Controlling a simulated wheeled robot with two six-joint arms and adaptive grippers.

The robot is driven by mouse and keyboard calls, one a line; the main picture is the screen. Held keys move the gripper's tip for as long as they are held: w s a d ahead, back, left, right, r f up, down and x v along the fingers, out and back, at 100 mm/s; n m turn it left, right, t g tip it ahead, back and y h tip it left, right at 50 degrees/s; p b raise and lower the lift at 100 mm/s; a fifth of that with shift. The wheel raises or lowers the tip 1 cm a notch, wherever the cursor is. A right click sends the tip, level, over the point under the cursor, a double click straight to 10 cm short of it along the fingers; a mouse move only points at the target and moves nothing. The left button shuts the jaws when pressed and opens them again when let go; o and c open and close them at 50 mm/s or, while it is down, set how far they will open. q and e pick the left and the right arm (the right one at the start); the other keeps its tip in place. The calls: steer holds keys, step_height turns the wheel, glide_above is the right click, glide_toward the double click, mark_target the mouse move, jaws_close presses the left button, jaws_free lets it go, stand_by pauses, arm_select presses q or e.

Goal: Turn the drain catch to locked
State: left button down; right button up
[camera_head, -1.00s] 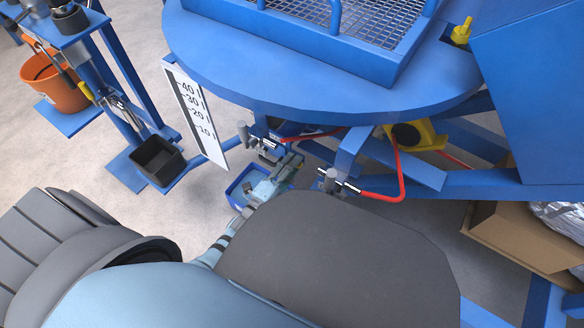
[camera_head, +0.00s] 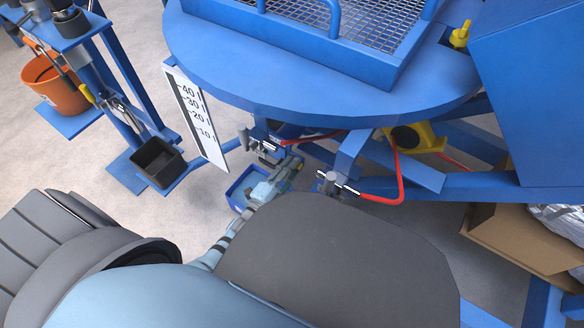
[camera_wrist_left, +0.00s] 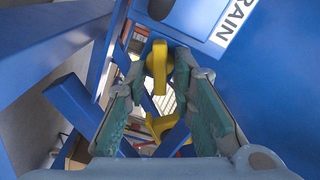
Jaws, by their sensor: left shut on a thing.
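The yellow drain catch (camera_wrist_left: 158,66) shows in the left wrist view, standing between the fingertips of my left gripper (camera_wrist_left: 160,80). The green-padded fingers are closed in on it from both sides. A second yellow piece (camera_wrist_left: 162,126) lies lower between the fingers; I cannot tell whether it belongs to the same part. A white label (camera_wrist_left: 235,22) reading "RAIN", cut off by the frame edge, is above right. In the head view, my left gripper (camera_head: 287,171) reaches beneath the round blue deck, and the catch is mostly hidden. My right gripper is not in view.
Blue frame beams (camera_head: 400,165) and a red hose (camera_head: 401,180) lie right of the left gripper. A blue bin (camera_head: 238,190) stands below it. The white level scale (camera_head: 197,118) is to the left. A cardboard box (camera_head: 500,235) is at the right.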

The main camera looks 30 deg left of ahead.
arm_select(q)
steer(key=shift+a+n+p, duration=0.2)
steer(key=shift+n+p, duration=0.55)
steer(key=shift+n, duration=5.85)
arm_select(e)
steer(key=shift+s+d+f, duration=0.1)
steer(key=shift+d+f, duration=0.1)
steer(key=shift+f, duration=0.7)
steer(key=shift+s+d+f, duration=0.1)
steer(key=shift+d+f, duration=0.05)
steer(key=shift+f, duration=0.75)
arm_select(q)
steer(key=c, duration=1.7)
jaws_free()
steer(key=shift+r, duration=0.1)
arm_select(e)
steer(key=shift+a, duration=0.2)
arm_select(q)
steer(key=s, duration=0.4)
steer(key=s+a, duration=0.1)
steer(key=s, duration=0.7)
steer(key=shift+a, duration=0.35)
